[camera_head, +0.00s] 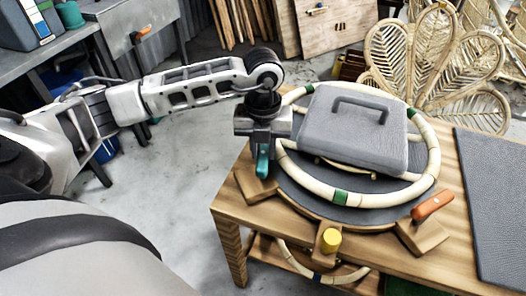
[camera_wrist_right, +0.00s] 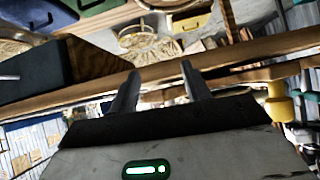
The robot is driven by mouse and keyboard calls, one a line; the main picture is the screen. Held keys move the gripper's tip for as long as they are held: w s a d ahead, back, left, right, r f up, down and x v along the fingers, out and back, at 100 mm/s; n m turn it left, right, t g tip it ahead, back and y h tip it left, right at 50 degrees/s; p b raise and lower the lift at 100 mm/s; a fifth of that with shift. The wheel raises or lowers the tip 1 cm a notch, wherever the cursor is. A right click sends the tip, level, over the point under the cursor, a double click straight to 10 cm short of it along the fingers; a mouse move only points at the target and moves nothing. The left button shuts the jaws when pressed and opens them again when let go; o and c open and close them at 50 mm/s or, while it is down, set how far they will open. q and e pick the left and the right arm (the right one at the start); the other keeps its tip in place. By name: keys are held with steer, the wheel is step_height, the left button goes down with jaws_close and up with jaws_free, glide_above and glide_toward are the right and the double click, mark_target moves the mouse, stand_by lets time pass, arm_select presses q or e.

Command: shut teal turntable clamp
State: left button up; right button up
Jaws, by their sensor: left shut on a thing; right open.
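The teal clamp handle (camera_head: 263,168) stands roughly upright at the left edge of the turntable (camera_head: 375,214), above a wooden block (camera_head: 252,187). My left gripper (camera_head: 263,146) is shut on the top of the teal handle; the fingers hide its upper part. A pale rattan ring (camera_head: 430,150) with green bands lies around the turntable, next to the clamp. Whether the clamp presses on the ring cannot be told. My right gripper (camera_wrist_right: 159,82) is open and empty in the right wrist view, and is out of the head view.
A grey case (camera_head: 350,135) with a handle sits on the turntable inside the ring. An orange handle (camera_head: 433,205) and a yellow knob (camera_head: 331,240) stand at the turntable's near edge. A dark mat (camera_head: 492,190) covers the table's right. A rattan chair back (camera_head: 440,60) stands behind.

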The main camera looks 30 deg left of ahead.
arm_select(q)
steer(key=m+b, duration=0.1)
steer(key=m, duration=0.1)
steer(key=shift+f+m+b, duration=0.15)
steer(key=shift+m+b, duration=0.2)
steer(key=shift+m, duration=0.05)
steer(key=m+b, duration=0.1)
steer(key=m, duration=0.1)
steer(key=shift+m+b, duration=0.4)
steer(key=m+b, duration=0.2)
steer(key=m, duration=0.2)
steer(key=shift+m+b, duration=0.9)
steer(key=shift+m, duration=0.3)
steer(key=shift+r, duration=0.2)
arm_select(e)
steer(key=f, duration=0.1)
steer(key=a+f, duration=0.1)
steer(key=f, duration=0.1)
steer(key=shift+w+a+m+t+y, duration=0.1)
steer(key=shift+w+m+t+y, duration=0.05)
steer(key=shift+m+t+y, duration=0.2)
arm_select(q)
steer(key=shift+m, duration=0.3)
arm_select(e)
steer(key=shift+r, duration=0.15)
arm_select(q)
steer(key=o, duration=0.9)
steer(key=shift+o, duration=0.4)
